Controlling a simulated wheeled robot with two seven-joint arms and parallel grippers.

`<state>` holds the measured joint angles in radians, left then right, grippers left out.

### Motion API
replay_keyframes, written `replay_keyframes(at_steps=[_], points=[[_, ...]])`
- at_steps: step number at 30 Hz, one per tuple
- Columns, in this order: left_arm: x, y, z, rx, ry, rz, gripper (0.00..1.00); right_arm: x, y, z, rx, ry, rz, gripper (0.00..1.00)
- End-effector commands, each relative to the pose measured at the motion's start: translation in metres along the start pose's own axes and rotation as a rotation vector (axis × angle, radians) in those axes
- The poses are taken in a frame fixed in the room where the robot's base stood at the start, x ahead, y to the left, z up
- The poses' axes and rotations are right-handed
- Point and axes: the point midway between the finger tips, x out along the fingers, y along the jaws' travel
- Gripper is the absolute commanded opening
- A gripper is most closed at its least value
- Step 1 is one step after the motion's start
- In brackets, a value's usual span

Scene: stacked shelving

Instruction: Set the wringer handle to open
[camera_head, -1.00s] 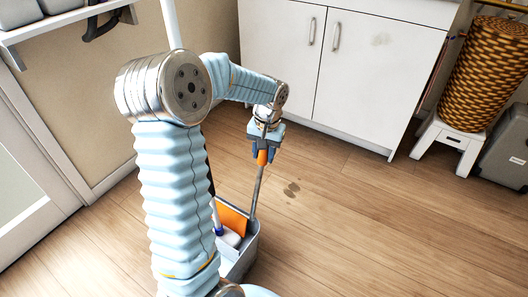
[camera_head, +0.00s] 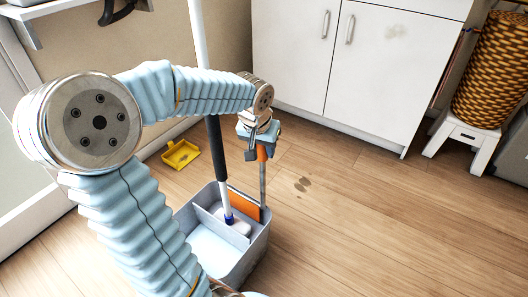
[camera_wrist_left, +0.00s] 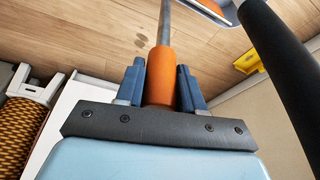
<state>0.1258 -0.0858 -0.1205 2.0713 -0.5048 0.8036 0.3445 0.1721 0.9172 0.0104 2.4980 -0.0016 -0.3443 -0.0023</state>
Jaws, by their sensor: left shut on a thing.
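The grey mop bucket (camera_head: 262,243) stands on the floor, partly hidden by my left arm. An orange wringer panel (camera_head: 241,202) sits at its far side. The wringer handle, a grey rod with an orange grip (camera_head: 262,152), rises nearly upright beside the panel. My left gripper (camera_head: 259,146) is shut on the orange grip. In the left wrist view, the blue fingers of this gripper (camera_wrist_left: 160,84) stand on both sides of the orange grip (camera_wrist_left: 160,72), and the grey rod runs on beyond it. My right gripper is not in view.
A mop with a black sleeve (camera_head: 216,150) stands in the bucket, close left of the handle. A yellow tray-like object (camera_head: 181,154) lies on the floor near the wall. White cabinets (camera_head: 375,60) stand behind. Floor to the right is clear, with dark stains (camera_head: 302,184).

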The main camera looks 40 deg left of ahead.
Motion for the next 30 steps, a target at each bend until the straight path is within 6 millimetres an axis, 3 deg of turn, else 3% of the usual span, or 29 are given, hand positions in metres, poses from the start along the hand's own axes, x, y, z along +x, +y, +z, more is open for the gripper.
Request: replay_keyframes(at_steps=[5, 6, 10, 20, 23, 30], points=[[0.001, 0.0, 0.003, -0.001, -0.011, -0.002, 0.0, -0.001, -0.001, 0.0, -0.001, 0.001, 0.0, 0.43], [0.001, -0.001, 0.003, -0.001, -0.012, -0.002, 0.39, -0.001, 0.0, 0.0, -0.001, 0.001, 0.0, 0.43], [0.001, 0.0, 0.002, -0.001, -0.01, -0.002, 0.58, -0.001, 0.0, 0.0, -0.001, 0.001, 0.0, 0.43], [-0.003, 0.0, 0.001, 0.0, -0.007, -0.001, 0.58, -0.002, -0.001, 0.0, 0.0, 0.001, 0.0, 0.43], [-0.016, 0.0, 0.0, -0.001, -0.005, -0.001, 0.58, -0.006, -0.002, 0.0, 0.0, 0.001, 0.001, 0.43], [-0.074, 0.0, -0.001, -0.002, -0.004, 0.0, 0.58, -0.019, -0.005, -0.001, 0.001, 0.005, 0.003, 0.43]])
